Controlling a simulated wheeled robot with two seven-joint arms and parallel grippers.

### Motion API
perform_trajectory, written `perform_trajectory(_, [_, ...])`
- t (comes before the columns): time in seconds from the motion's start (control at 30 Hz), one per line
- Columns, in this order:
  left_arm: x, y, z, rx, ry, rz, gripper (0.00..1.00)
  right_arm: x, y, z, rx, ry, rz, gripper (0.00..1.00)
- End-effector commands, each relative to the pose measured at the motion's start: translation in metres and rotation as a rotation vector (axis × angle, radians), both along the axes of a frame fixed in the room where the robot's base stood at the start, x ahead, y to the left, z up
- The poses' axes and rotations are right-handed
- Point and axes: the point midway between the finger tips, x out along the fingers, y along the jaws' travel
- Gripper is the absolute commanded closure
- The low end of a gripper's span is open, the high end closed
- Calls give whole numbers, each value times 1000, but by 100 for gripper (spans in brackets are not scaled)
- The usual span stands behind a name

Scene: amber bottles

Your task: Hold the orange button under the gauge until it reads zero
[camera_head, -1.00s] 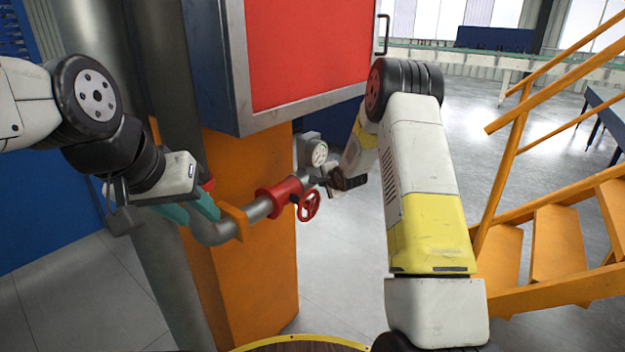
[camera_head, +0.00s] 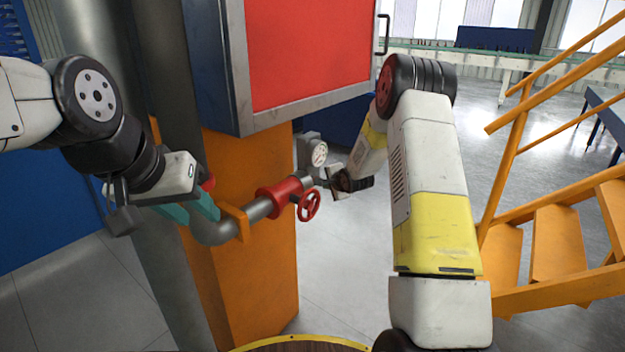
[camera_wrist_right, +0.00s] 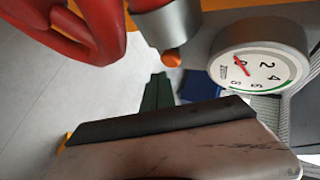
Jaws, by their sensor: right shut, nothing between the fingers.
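The orange button (camera_wrist_right: 172,58) sits on the end of a grey cylindrical fitting in the right wrist view. The round white gauge (camera_wrist_right: 257,65) is beside it to the right, with a red needle; I cannot read its value surely. The gauge also shows in the head view (camera_head: 319,153). My right gripper (camera_wrist_right: 158,80) is shut and empty, its dark green fingertips just below the button with a small gap seeming to show. In the head view my right gripper (camera_head: 326,183) is beside the pipe end. My left gripper (camera_head: 188,210), with teal fingers apart, hangs by the pipe bend.
A red handwheel (camera_head: 309,205) and red flange (camera_head: 280,197) are on the grey pipe (camera_head: 255,210), close to my right gripper. An orange column (camera_head: 255,270) stands behind, below a red-fronted cabinet (camera_head: 310,50). Orange stairs (camera_head: 555,245) are at the right.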

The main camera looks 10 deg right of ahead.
Motion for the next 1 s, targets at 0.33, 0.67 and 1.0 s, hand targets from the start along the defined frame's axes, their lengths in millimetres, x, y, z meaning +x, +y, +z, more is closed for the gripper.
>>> perform_trajectory(0.33, [0,0,0,0,0,0,61,-22,-27,0,1,1,-4,100])
perform_trajectory(0.67, [0,0,0,0,0,0,61,-33,-36,0,0,0,0,100])
perform_trajectory(1.0, [0,0,0,0,0,0,61,-38,-38,21,-49,0,14,100])
